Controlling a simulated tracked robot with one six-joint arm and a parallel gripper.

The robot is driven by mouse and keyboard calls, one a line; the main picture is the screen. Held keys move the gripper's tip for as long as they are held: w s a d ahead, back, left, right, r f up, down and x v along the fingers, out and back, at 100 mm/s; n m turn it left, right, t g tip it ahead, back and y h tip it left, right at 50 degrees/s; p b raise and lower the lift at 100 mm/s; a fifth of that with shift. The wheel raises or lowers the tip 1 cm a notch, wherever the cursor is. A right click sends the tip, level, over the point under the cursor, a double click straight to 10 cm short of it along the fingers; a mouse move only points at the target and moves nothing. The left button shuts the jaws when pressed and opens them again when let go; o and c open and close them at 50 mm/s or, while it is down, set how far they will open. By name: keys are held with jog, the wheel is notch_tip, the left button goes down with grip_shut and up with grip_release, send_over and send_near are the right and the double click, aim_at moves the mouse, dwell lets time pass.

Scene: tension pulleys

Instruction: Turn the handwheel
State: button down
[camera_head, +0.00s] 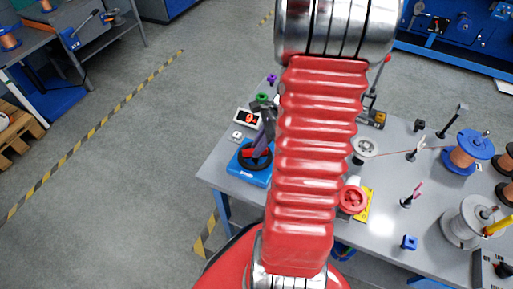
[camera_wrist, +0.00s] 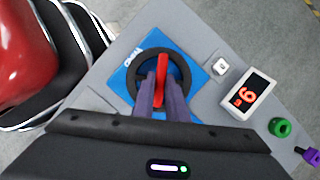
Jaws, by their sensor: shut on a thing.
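The handwheel is a black ring (camera_wrist: 140,60) with a red bar (camera_wrist: 161,72) across it, on a blue base (camera_wrist: 118,82) at a corner of the grey table. In the head view the blue base (camera_head: 246,175) and black wheel lie left of my red arm. My gripper (camera_wrist: 162,88) has its two purple-grey fingers closed on either side of the red bar, over the near part of the ring. The fingers hide the near rim. In the head view my gripper (camera_head: 263,143) reaches down onto the wheel, partly hidden by the arm.
A white display (camera_wrist: 247,94) with red digits and a small white button box (camera_wrist: 220,66) stand beside the wheel. A green knob (camera_wrist: 280,127) and a purple part (camera_wrist: 311,156) are farther right. Spools, including a copper one (camera_head: 470,150), and a red wheel (camera_head: 352,200) occupy the table's right.

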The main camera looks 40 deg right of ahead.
jog(key=shift+s+a+m, duration=0.1)
jog(key=shift+s+m, duration=0.05)
jog(key=shift+m, duration=0.25)
jog(key=c, duration=1.8)
grip_release()
jog(key=shift+o, duration=0.2)
jog(key=v, duration=1.3)
jog(key=shift+s+r, duration=0.2)
jog(key=shift+r, duration=0.1)
